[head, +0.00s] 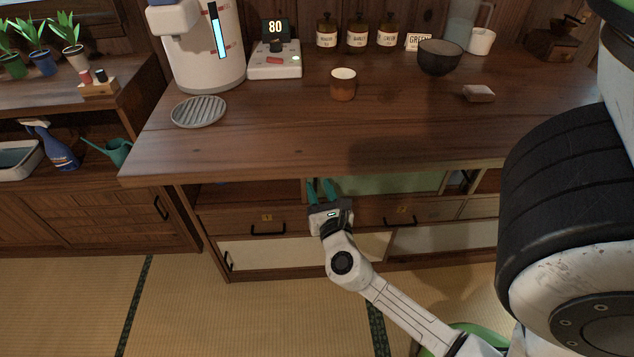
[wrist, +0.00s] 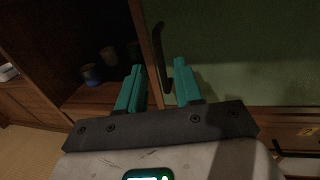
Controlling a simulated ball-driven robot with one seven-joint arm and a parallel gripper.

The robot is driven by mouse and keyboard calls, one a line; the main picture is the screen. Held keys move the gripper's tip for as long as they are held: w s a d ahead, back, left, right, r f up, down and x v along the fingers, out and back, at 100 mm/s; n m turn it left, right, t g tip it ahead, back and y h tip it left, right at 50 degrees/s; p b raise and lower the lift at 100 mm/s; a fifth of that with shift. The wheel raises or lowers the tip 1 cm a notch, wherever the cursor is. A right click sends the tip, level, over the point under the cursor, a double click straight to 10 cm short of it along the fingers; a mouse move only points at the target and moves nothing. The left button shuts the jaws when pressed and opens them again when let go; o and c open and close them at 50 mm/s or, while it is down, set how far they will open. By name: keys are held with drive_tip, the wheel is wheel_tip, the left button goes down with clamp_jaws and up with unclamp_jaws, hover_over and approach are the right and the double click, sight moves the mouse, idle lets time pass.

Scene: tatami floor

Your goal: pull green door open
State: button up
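The green door (head: 392,184) is a flat green panel under the counter top; the overhanging counter hides its upper part in the head view. It fills the right of the wrist view (wrist: 245,55). Its black vertical handle (wrist: 160,58) stands at its left edge, by a wooden post. My gripper (head: 320,188) is in front of the door's left edge. Its teal fingers are apart (wrist: 158,85) and empty. In the wrist view the handle shows between and beyond the fingers; I cannot tell how deep it lies between them. The door looks shut.
An open compartment with cups (wrist: 90,75) is left of the door. Drawers with black handles (head: 267,230) and pale lower panels (head: 290,252) are below. The counter (head: 290,140) overhangs my gripper. Tatami floor (head: 235,310) is clear in front.

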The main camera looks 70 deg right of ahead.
drive_tip(key=v, duration=0.8)
drive_tip(key=shift+d, duration=0.1)
drive_tip(key=a+f+m+g+y, duration=0.4)
drive_tip(key=a+m+y, duration=0.45)
drive_tip(key=m, duration=0.35)
drive_tip(key=a+f+m+g+y, duration=0.4)
drive_tip(key=a+m+y, duration=0.4)
drive_tip(key=m, duration=0.5)
wheel_tip(320, 180, up, 19)
drive_tip(key=s+a+h+p, duration=0.1)
drive_tip(key=p, duration=1.8)
drive_tip(key=shift+a+f, duration=0.2)
drive_tip(key=shift+a, duration=0.1)
